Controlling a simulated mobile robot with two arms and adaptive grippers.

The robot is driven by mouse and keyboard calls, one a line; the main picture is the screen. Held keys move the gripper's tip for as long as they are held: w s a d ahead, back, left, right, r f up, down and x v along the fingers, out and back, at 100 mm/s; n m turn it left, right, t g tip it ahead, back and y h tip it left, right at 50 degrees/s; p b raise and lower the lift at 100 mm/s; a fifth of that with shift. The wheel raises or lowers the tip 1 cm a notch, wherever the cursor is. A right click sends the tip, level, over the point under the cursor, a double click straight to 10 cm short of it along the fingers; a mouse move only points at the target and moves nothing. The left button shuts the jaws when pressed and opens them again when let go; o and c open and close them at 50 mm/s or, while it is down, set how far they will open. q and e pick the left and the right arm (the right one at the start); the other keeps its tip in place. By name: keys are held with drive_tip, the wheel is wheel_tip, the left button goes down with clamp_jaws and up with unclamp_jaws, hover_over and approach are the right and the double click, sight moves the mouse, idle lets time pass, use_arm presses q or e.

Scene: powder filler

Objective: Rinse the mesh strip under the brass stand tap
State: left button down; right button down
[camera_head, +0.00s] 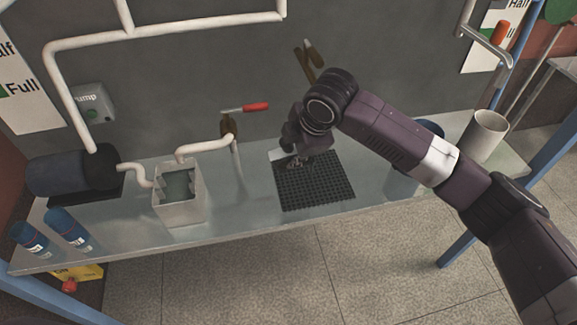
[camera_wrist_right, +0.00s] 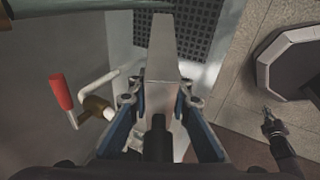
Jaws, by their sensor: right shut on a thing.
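My right gripper (camera_head: 290,160) is shut on a flat grey strip, likely the mesh strip (camera_head: 278,155), above the back left part of a black perforated mat. In the right wrist view the strip (camera_wrist_right: 163,48) stands out between the blue fingers (camera_wrist_right: 157,115); no mesh pattern can be made out. The brass tap (camera_head: 228,127) with a red lever (camera_head: 256,107) is left of the gripper, apart from the strip. Its pale spout (camera_head: 205,146) ends over a square basin (camera_head: 180,212). A small dark gripper, likely my left one, shows in the right wrist view (camera_wrist_right: 268,115); its fingers are too small to judge.
The black mat (camera_head: 318,188) lies on the grey bench (camera_head: 375,190). A dark blue cylinder (camera_head: 68,172) and two blue bottles (camera_head: 68,228) are at the left. A pale cup (camera_head: 485,135) stands at the right. White pipes (camera_head: 190,25) run along the wall.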

drive_tip(key=w, duration=0.1)
drive_tip(key=b, duration=0.1)
drive_tip(key=w, duration=0.1)
drive_tip(key=shift+w+d+f+b, duration=0.3)
drive_tip(key=shift+w+f+b, duration=0.05)
drive_tip(key=shift+f+b, duration=0.05)
drive_tip(key=shift+w+d+p, duration=0.15)
drive_tip(key=shift+w+p, duration=0.25)
drive_tip(key=shift+w, duration=0.35)
drive_tip(key=shift+w+d+f, duration=0.15)
drive_tip(key=shift+w, duration=0.45)
drive_tip(key=shift+w+d+f, duration=0.1)
drive_tip(key=shift+w+d, duration=0.05)
drive_tip(key=shift+w, duration=0.45)
drive_tip(key=shift+d+p, duration=0.1)
drive_tip(key=shift+p, duration=0.2)
drive_tip(key=shift+s+d+p, duration=0.15)
drive_tip(key=shift+d+p, duration=0.3)
drive_tip(key=shift+d, duration=0.05)
drive_tip(key=shift+a, duration=0.2)
drive_tip(key=shift+a+p, duration=0.3)
drive_tip(key=shift+a, duration=0.1)
drive_tip(key=shift+d, duration=0.1)
